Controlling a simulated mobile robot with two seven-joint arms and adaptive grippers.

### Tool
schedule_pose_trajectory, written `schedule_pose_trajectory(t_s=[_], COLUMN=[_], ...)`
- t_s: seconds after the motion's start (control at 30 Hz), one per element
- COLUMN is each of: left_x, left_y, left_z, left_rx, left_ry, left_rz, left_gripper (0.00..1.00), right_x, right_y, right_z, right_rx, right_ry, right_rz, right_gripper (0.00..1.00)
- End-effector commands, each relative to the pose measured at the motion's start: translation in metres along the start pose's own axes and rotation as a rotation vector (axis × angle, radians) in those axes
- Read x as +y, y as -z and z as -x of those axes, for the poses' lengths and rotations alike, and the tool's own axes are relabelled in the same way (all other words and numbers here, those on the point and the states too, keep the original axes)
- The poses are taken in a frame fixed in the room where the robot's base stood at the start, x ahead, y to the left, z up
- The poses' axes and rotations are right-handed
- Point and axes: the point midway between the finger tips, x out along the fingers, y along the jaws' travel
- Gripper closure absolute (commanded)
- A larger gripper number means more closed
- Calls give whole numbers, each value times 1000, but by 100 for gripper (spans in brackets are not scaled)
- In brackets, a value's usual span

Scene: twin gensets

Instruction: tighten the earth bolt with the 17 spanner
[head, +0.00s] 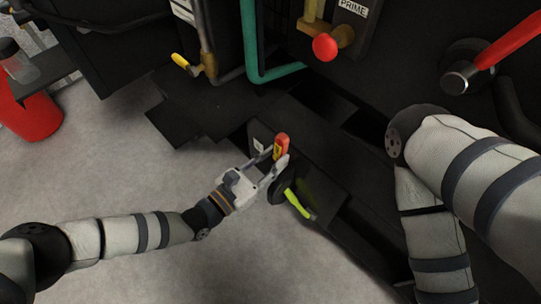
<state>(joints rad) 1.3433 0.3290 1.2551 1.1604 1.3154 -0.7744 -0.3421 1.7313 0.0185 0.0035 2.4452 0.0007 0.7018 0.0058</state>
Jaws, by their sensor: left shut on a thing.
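My left gripper (268,170) is at the middle of the view, over the edge of the dark engine base frame (310,150). It is shut on an orange-red piece with a yellow mark (281,146), which stands up at its fingertips. I cannot tell whether this piece is part of the 17 spanner. A yellow-green strip (299,206), with the look of an earth lead, lies just below and right of the gripper, beside a dark round part (283,184). The earth bolt cannot be made out. My right arm shows at the right, but its gripper is out of view.
A yellow-handled valve (180,60), a teal pipe (252,50) and a red knob (325,46) below a PRIME label are at the top. A red-handled lever (505,40) is at upper right. A red bin (32,112) stands at left. Grey floor (120,175) is clear at lower left.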

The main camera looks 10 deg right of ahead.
Motion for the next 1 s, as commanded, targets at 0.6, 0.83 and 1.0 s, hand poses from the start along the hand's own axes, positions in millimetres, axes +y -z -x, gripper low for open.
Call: schedule_pose_trajectory(t_s=[0.6,0.83,1.0], left_x=[-23,-36,-38], left_y=[1,2,3], left_z=[-1,-1,-1], left_rx=[2,3,2], left_ry=[12,10,11], left_rz=[-108,-204,-226], left_gripper=[100,100,100], right_x=[0,0,0], right_y=[-2,-6,-6], right_z=[10,16,16], right_rx=[14,16,17], right_ry=[0,0,0], right_rz=[0,0,0], right_gripper=[60,60,60])
